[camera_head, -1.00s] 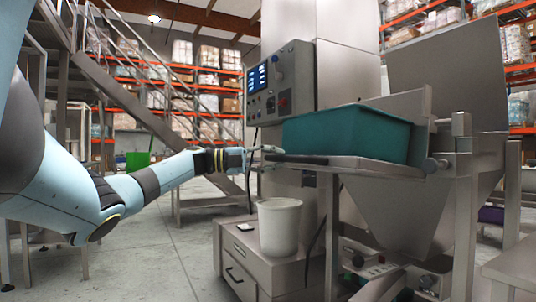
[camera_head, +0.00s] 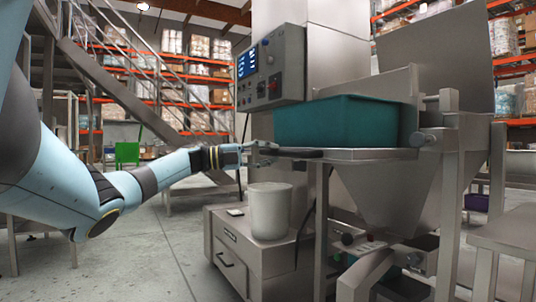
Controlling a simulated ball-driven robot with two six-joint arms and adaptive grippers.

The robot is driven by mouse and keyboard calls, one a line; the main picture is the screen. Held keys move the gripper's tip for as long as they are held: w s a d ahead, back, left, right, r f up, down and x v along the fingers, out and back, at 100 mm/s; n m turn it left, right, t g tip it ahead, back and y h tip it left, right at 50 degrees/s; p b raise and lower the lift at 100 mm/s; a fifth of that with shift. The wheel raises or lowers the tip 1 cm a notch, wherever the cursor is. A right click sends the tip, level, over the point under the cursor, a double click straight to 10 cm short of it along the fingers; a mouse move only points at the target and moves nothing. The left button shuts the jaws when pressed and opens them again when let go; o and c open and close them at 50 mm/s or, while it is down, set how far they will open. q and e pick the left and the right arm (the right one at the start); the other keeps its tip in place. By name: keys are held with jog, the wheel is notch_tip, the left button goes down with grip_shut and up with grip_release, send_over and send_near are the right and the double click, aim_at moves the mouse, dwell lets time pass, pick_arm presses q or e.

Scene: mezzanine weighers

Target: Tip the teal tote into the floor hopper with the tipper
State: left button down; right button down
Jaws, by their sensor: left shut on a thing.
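The teal tote (camera_head: 345,122) sits upright and level on the tipper's metal platform (camera_head: 372,155), in the middle of the head view. The floor hopper (camera_head: 385,195) is the steel funnel behind and below the platform, with a tall steel back plate (camera_head: 450,62) above it. My left gripper (camera_head: 272,151) reaches in from the left and is shut on the tipper's black handle (camera_head: 300,153) at the platform's left side. My right gripper is out of view. The tote's inside is hidden from this angle.
A control box (camera_head: 270,65) with a lit display hangs on the column above the gripper. A steel table (camera_head: 505,235) is at the right. Open floor lies at the left.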

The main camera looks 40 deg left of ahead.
pick_arm(q)
jog(key=shift+d+f, duration=0.1)
jog(key=shift+f, duration=0.55)
jog(key=c, duration=1.4)
grip_release()
jog(key=shift+c, duration=0.2)
jog(key=shift+o, duration=1.2)
jog(key=shift+w, duration=0.15)
jog(key=shift+r, duration=0.2)
jog(key=v, duration=1.2)
